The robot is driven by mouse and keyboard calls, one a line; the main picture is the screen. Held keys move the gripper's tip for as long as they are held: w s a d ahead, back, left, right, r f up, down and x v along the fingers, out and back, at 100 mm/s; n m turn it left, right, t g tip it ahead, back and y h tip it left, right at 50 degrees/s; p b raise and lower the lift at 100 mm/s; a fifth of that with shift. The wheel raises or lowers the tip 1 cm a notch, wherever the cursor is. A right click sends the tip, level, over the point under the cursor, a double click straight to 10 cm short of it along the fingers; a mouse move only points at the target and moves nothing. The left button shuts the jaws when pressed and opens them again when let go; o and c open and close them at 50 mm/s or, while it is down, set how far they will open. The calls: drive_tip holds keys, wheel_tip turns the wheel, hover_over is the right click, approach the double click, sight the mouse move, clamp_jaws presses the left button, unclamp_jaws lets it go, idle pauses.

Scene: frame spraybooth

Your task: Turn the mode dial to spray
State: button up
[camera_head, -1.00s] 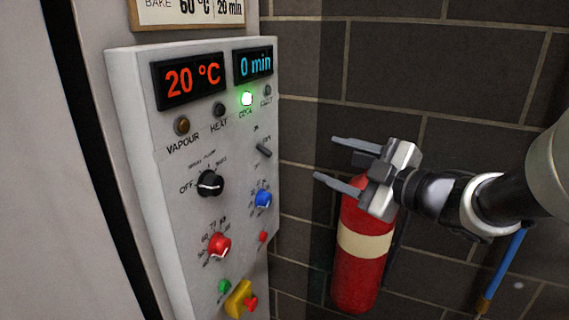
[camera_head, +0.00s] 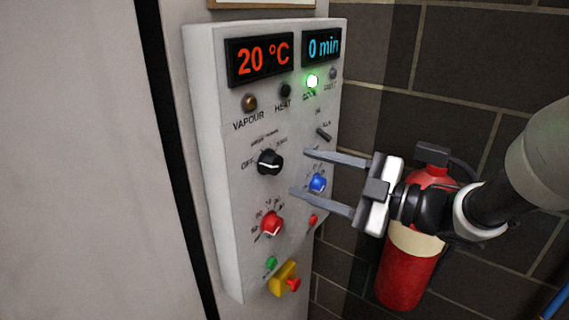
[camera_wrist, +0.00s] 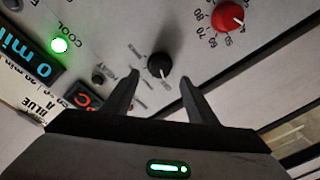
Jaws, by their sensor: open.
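The mode dial is a round black knob (camera_head: 270,162) on the light grey control panel (camera_head: 215,150), with OFF printed to its left and small labels above it, too small to read. Its exact pointer setting is hard to tell. My gripper (camera_head: 298,171) is open and empty, its two fingers pointing left at the panel, a little to the right of the dial and apart from it. In the wrist view the black knob (camera_wrist: 159,65) shows just beyond and between the open fingertips (camera_wrist: 159,79).
A blue knob (camera_head: 317,183) sits close to my fingers. A red knob (camera_head: 271,224), a green button (camera_head: 271,263) and a yellow-and-red emergency stop (camera_head: 285,281) are lower. Displays read 20 °C (camera_head: 264,59) and 0 min (camera_head: 323,46). A red fire extinguisher (camera_head: 405,275) stands behind my gripper.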

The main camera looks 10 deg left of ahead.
sight(278, 166)
drive_tip(key=x, duration=0.6)
drive_tip(key=shift+a, duration=0.15)
drive_tip(key=shift+c, duration=0.4)
drive_tip(key=c, duration=1)
drive_tip(key=shift+m+p, duration=0.3)
drive_tip(key=shift+p, duration=0.1)
drive_tip(key=m+p, duration=0.2)
drive_tip(key=m, duration=0.2)
drive_tip(key=shift+w+m, duration=0.1)
drive_tip(key=shift+m, duration=0.2)
drive_tip(key=shift+f+m+t+y+p, duration=0.1)
drive_tip(key=shift+m+t+y+p, duration=0.2)
drive_tip(key=shift+m+p, duration=1.1)
drive_tip(key=shift+m+b, duration=0.45)
drive_tip(key=shift+m, duration=0.25)
